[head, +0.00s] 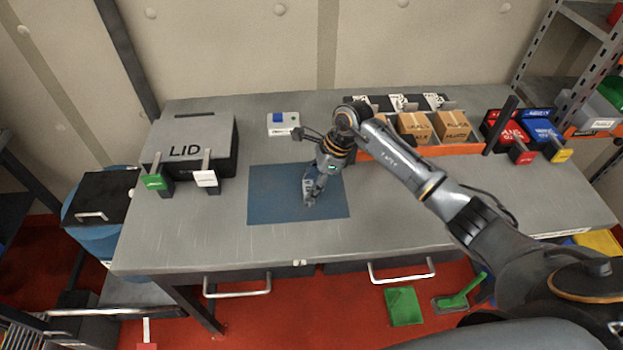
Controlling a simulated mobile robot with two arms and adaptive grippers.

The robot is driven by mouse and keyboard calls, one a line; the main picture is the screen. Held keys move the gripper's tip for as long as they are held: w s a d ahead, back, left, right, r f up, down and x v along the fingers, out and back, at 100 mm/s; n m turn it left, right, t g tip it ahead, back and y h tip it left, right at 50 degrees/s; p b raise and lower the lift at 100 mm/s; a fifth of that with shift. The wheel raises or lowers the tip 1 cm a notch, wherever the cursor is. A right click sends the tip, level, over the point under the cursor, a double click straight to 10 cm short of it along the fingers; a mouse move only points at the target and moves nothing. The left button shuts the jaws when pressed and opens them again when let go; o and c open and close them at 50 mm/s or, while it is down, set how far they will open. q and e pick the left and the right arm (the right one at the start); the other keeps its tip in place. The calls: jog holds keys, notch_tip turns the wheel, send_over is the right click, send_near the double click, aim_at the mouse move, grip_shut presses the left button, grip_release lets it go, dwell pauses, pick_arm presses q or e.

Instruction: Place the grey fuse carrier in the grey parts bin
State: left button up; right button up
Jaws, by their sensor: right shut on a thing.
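My right gripper (309,196) is low over the blue mat (268,205) in the middle of the workbench, pointing down. It is shut on a small grey piece, which looks like the grey fuse carrier. The gripper hides most of that piece, and I cannot tell whether it touches the mat. A grey bin (600,121) with a white label sits on the shelf rack at the far right and looks like the grey parts bin. Its inside is hard to see. My left gripper is not in view.
A grey box marked LID (190,135) stands at the bench's left. A white-and-blue device (283,124) lies behind the mat. Cardboard boxes (414,126) stand in an orange-fronted tray at the back. The front right benchtop is clear.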

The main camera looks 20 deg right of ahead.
jog(key=shift+f, duration=0.1)
jog(key=shift+f, duration=0.1)
jog(key=shift+f+b, duration=0.15)
jog(key=shift+b, duration=0.2)
jog(key=o, duration=1.2)
